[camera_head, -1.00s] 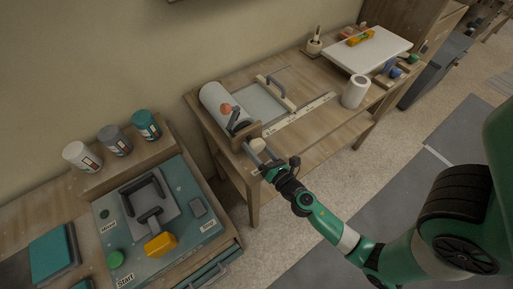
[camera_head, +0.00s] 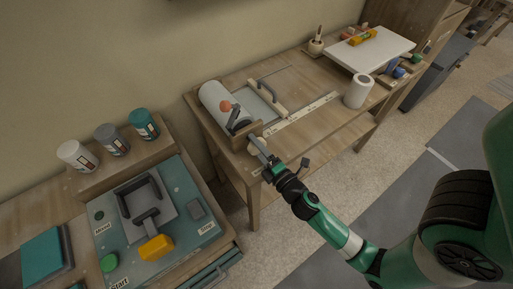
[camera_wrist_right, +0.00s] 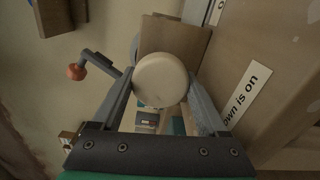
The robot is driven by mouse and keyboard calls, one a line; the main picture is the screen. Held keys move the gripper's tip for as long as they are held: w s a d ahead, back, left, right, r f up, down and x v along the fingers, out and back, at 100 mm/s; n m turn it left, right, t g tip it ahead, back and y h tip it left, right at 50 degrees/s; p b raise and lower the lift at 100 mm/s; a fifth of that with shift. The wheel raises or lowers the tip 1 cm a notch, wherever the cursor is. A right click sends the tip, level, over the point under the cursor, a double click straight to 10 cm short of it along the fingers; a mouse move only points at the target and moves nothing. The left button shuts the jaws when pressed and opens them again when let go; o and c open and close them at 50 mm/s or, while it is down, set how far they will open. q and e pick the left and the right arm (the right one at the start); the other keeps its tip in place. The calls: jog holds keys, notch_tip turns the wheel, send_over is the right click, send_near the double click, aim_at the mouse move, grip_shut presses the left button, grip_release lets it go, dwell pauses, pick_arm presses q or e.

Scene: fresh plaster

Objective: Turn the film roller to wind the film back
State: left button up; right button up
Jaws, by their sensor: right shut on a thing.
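The film roller (camera_head: 213,98) is a white roll at the left end of the wooden bench. A dark crank with an orange ball stands at its near end; the ball (camera_wrist_right: 76,72) also shows in the right wrist view. A pale sheet of film (camera_head: 257,101) runs from the roll to a bar with a dark handle. My right gripper (camera_head: 256,143) is at the roller's near end. In the right wrist view, its fingers (camera_wrist_right: 160,92) are shut on the round cream knob (camera_wrist_right: 161,79), one on each side. My left gripper is out of view.
A white cup (camera_head: 358,91) stands on the bench to the right, and a white board (camera_head: 372,50) lies behind it. A lower table at left holds a teal panel (camera_head: 180,229) with a yellow handle. Several jars stand behind it.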

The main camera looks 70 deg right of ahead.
jog(key=m+b, duration=0.2)
jog(key=m, duration=0.4)
jog(key=shift+r+m, duration=0.1)
jog(key=shift+m, duration=0.3)
dwell(0.3)
jog(key=o, duration=1.3)
jog(key=shift+c, duration=0.2)
jog(key=b+v, duration=0.6)
jog(key=v, duration=0.5)
jog(key=shift+s, duration=0.3)
jog(key=shift+a, duration=0.15)
